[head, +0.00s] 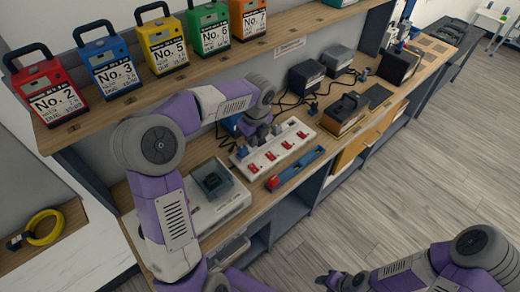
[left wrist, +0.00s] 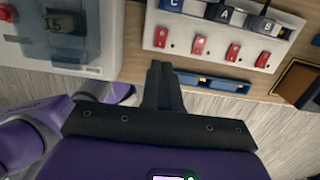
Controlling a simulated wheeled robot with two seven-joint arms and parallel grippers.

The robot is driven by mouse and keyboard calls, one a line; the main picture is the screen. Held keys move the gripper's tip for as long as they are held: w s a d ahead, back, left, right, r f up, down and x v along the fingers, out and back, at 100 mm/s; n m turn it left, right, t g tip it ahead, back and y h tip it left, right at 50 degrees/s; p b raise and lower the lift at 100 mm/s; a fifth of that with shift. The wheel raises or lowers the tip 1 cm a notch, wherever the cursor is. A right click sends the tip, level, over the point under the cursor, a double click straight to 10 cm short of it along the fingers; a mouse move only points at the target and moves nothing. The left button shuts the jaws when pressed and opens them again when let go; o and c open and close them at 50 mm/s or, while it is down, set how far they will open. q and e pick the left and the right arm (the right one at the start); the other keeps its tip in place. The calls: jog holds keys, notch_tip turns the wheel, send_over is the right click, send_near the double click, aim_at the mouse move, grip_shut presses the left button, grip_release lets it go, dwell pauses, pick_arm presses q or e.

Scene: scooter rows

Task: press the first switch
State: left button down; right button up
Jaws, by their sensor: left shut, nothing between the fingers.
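A white power strip (head: 262,160) lies on the workbench, with a row of several red switches along its front side. It also shows at the top of the left wrist view (left wrist: 215,38). There the switch at the left end (left wrist: 171,45) is closest to my left gripper (left wrist: 160,66). My right gripper (head: 338,281) is low at the bottom, away from the bench.
A blue rail (head: 296,168) lies in front of the strip. A grey-white device (head: 216,197) stands to its left. Dark adapters and cables (head: 307,77) lie behind it. Numbered coloured boxes (head: 160,46) stand on the shelf above. The floor at right is clear.

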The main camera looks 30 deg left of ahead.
pick_arm(q)
jog(key=b, duration=0.5)
send_near(250, 167)
jog(key=f, duration=0.6)
jog(key=shift+w+a+f, duration=0.25)
jog(key=shift+f, duration=0.15)
pick_arm(e)
notch_tip(250, 167, down, 4)
jog(key=shift+f, duration=0.25)
pick_arm(q)
jog(key=shift+a+p, duration=0.1)
jog(key=shift+p, duration=0.25)
pick_arm(e)
jog(key=shift+r, duration=0.1)
